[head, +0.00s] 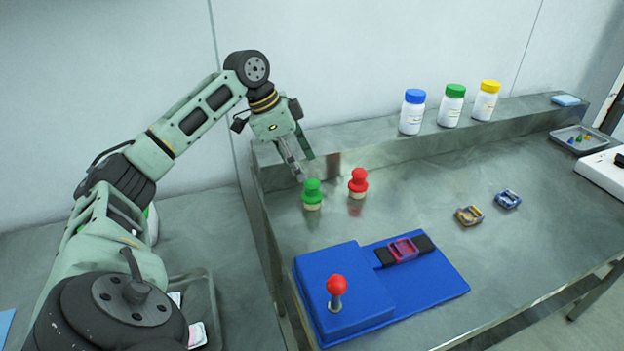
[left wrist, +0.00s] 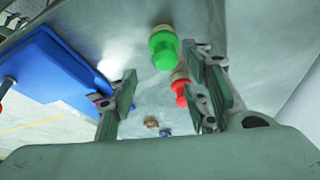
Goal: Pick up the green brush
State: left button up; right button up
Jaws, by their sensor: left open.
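The green brush (head: 312,193) stands upright on the metal table near its left end, with a green knob on top and a pale base. My left gripper (head: 302,168) is open and empty, just above and behind the green brush in the head view. In the left wrist view the green brush (left wrist: 164,48) shows beyond the fingertips, toward the right finger and apart from it. A red brush (head: 358,183) stands to the right of the green one; in the left wrist view it (left wrist: 180,88) is partly hidden by the right finger. My right gripper is not in view.
A blue fixture with a red-knobbed lever (head: 337,287) lies in front. Bottles with blue (head: 412,112), green (head: 452,106) and yellow (head: 486,101) caps stand on the raised back ledge. The table's middle is clear.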

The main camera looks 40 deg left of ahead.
aim_at(309, 183)
pick_arm(q)
jog(key=x, duration=0.2)
jog(key=shift+d+f, duration=0.2)
jog(key=shift+f, duration=0.05)
jog(key=x, duration=0.4)
jog(key=shift+w+a+f+p, duration=0.15)
jog(key=shift+f+p, duration=0.15)
jog(key=shift+p, duration=0.05)
jog(key=shift+w+f, duration=0.1)
jog(key=shift+f, duration=0.1)
jog(key=c, duration=1.1)
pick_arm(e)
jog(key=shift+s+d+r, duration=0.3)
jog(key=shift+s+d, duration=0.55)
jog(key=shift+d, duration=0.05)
pick_arm(q)
jog(key=shift+r, duration=0.1)
notch_tip(309, 183, up, 4)
jog(key=shift+r, duration=0.2)
jog(key=w+d+r, duration=0.6)
jog(key=d, duration=0.4)
jog(key=shift+w+r, duration=0.2)
jog(key=shift+r, duration=0.05)
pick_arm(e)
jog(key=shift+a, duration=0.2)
